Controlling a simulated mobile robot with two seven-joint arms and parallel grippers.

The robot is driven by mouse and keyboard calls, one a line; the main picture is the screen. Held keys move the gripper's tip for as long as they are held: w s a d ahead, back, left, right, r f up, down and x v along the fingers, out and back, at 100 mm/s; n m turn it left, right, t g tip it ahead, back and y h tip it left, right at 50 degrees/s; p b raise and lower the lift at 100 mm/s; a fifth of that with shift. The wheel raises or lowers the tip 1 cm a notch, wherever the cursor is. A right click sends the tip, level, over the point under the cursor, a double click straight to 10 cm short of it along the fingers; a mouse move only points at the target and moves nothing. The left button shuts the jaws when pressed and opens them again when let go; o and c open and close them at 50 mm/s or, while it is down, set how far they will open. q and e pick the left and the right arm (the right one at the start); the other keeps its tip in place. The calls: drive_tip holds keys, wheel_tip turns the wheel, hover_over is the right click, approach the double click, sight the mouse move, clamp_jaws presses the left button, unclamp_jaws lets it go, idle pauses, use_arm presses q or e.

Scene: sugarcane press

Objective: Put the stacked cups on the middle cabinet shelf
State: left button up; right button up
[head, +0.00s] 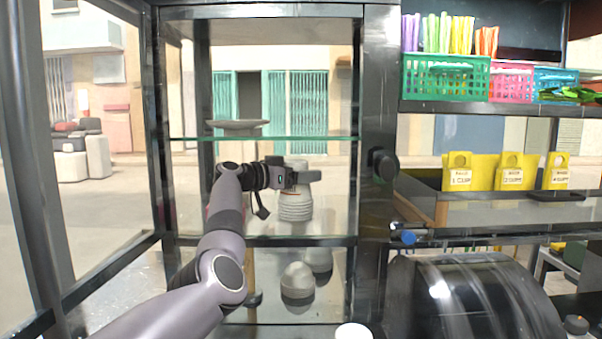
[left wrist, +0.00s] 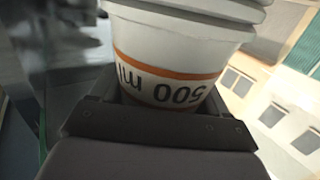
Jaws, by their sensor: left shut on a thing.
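The stacked cups (head: 296,208) are white and ribbed, inside the glass cabinet at the height of the middle compartment. In the left wrist view a white cup (left wrist: 165,62) with an orange band and "500 ml" lettering fills the jaws, its print upside down, with more rims stacked beyond it. My left gripper (head: 298,177) is shut on the stacked cups near their upper part. The middle cabinet shelf (head: 225,241) is the glass pane below them; whether the stack touches it I cannot tell. My right gripper is not in view.
A pale dish (head: 237,124) sits on the upper glass shelf (head: 330,138). White rounded containers (head: 297,281) stand on the bottom level. The cabinet's dark posts frame my arm.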

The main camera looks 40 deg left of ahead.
use_arm(q)
drive_tip(key=shift+f, duration=0.25)
drive_tip(key=shift+f, duration=0.2)
drive_tip(key=o, duration=1.3)
drive_tip(key=shift+r, duration=0.1)
drive_tip(key=shift+r, duration=0.2)
